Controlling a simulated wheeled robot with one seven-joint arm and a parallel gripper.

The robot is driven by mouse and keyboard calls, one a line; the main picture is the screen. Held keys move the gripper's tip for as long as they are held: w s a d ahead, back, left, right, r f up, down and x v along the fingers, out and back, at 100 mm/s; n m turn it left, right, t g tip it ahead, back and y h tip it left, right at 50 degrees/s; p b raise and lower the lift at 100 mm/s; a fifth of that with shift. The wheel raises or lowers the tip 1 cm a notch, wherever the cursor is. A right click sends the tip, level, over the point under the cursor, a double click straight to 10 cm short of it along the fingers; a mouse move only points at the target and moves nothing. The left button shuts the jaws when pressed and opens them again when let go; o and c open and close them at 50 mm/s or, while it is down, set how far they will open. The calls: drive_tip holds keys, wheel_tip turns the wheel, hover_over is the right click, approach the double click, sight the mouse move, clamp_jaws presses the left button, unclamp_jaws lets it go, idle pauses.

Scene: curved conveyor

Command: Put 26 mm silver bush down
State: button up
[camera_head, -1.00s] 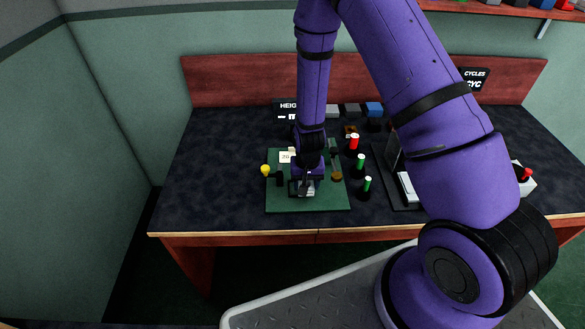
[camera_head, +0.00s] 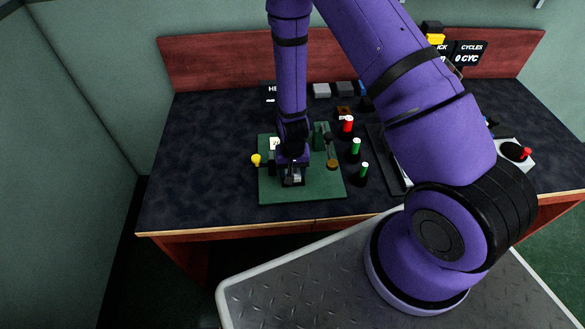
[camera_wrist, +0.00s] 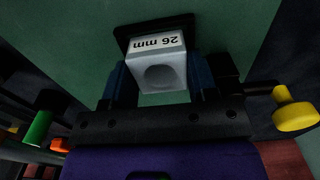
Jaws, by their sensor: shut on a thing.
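The 26 mm silver bush (camera_wrist: 162,70) is a pale, block-like piece marked "26 mm" with a round recess in its face, seen in the wrist view. My gripper (camera_wrist: 160,84) is shut on it, one blue-padded finger on each side. A dark rectangular piece (camera_wrist: 150,28) lies right behind the bush over the green plate; I cannot tell whether they touch. In the head view my gripper (camera_head: 292,180) is low over the green plate (camera_head: 318,190), and the bush shows there only as a small light patch between the fingers.
A yellow knob (camera_head: 256,160) sticks out at the plate's left edge. A green block and a brass-coloured knob (camera_head: 332,164) stand on its right side. Further right are a red-topped post (camera_head: 347,124) and green-topped posts (camera_head: 356,147). The table's left part is clear.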

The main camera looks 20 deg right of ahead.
drive_tip(key=o, duration=1.1)
drive_tip(key=shift+f, duration=0.1)
wheel_tip(320, 180, up, 12)
drive_tip(key=shift+r, duration=0.2)
drive_tip(key=s+d+r+n+t+y, duration=0.1)
drive_tip(key=s+r, duration=0.1)
drive_tip(key=r, duration=1.1)
drive_tip(key=s+d+r+n+t, duration=0.1)
drive_tip(key=s+d+r+t, duration=0.1)
drive_tip(key=r, duration=1.1)
drive_tip(key=s+d+r+t, duration=0.1)
drive_tip(key=s+d+r, duration=0.1)
drive_tip(key=s+r, duration=0.5)
drive_tip(key=s+d+r+n+t+h, duration=0.1)
drive_tip(key=s+d+r, duration=0.1)
drive_tip(key=s+r, duration=0.5)
drive_tip(key=s, duration=0.3)
drive_tip(key=shift+n, duration=0.3)
